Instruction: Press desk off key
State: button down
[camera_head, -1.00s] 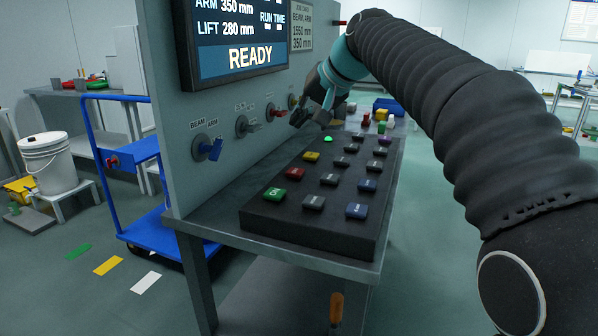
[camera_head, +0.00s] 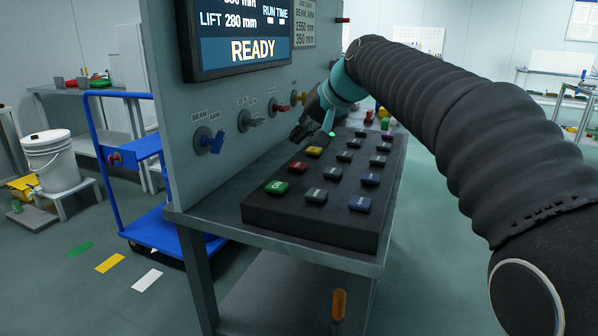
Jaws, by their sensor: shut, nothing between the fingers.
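A black sloped key desk (camera_head: 310,226) sits on the grey bench and bears rows of coloured keys. A green key (camera_head: 276,187) is at its front left, with a red key (camera_head: 297,167) behind it and a yellow key (camera_head: 314,151) behind that. The remaining keys are black, blue and purple. The key labels are too small to read surely, so I cannot tell which is the desk off key. My gripper (camera_head: 302,133) is shut and empty. It hangs above the far left part of the desk, close to the panel and beyond the yellow key.
The upright grey panel (camera_head: 175,120) rises left of the desk. Small coloured objects stand behind the desk. A blue cart (camera_head: 150,215) is at left.

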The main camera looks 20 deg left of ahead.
aim_at(300, 165)
jog(key=shift+f+b, duration=0.85)
jog(key=shift+f, duration=0.9)
jog(key=shift+f, duration=0.1)
jog(key=shift+f, duration=0.35)
jog(key=shift+f+b, duration=0.45)
jog(key=shift+b, duration=0.1)
dwell(0.7)
jog(key=shift+r, duration=0.1)
jog(key=shift+r+p, duration=0.8)
jog(key=shift+p, duration=0.1)
jog(key=shift+r+p, duration=1.95)
jog(key=shift+r, duration=0.6)
